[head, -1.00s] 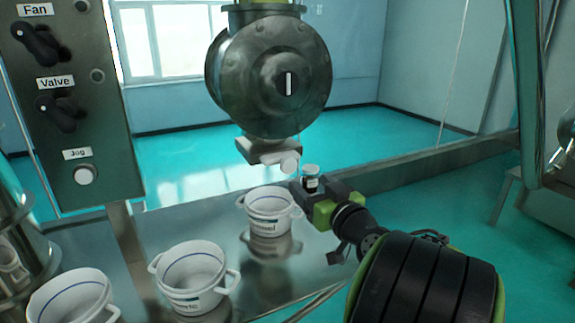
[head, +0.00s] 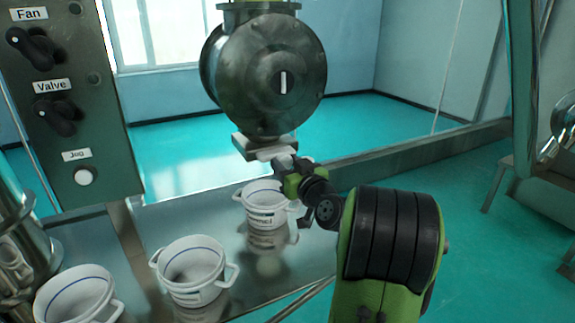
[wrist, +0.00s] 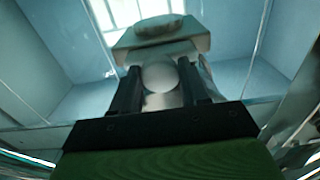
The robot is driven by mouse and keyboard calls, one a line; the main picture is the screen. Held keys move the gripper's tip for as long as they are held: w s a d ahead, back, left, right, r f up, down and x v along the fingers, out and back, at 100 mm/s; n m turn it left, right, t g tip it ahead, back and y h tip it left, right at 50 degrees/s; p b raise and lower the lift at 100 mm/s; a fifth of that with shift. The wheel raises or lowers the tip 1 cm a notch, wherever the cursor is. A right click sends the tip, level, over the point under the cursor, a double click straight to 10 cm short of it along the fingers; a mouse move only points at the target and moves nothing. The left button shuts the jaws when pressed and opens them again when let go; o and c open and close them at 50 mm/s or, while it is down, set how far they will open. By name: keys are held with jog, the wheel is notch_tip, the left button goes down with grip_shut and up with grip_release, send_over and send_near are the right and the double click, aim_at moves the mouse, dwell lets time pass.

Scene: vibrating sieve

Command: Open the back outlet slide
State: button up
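The back outlet slide (head: 268,152) is a pale plate under the round metal outlet housing, and it also shows in the wrist view (wrist: 160,45). Its round white knob (wrist: 160,77) lies between the two black fingers of my gripper (wrist: 161,85). The fingers stand apart, one on each side of the knob; whether they touch it is hard to tell. In the head view my gripper (head: 283,166) is at the front of the slide and hides the knob.
A white two-handled pot (head: 262,212) stands on the metal table below the outlet. Two more pots stand to the left, one (head: 192,285) in the middle and one (head: 85,305) at the corner. A control panel (head: 78,130) rises at the left.

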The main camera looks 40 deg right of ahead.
grip_shut()
jog(key=shift+s+f+b, duration=0.1)
jog(key=shift+s+b, duration=0.1)
jog(key=shift+b, duration=0.15)
jog(key=b+v, duration=0.5)
jog(key=v, duration=0.1)
jog(key=shift+b, duration=0.35)
jog(key=o, duration=0.8)
grip_release()
jog(key=shift+c, duration=0.2)
jog(key=shift+s+a, duration=0.1)
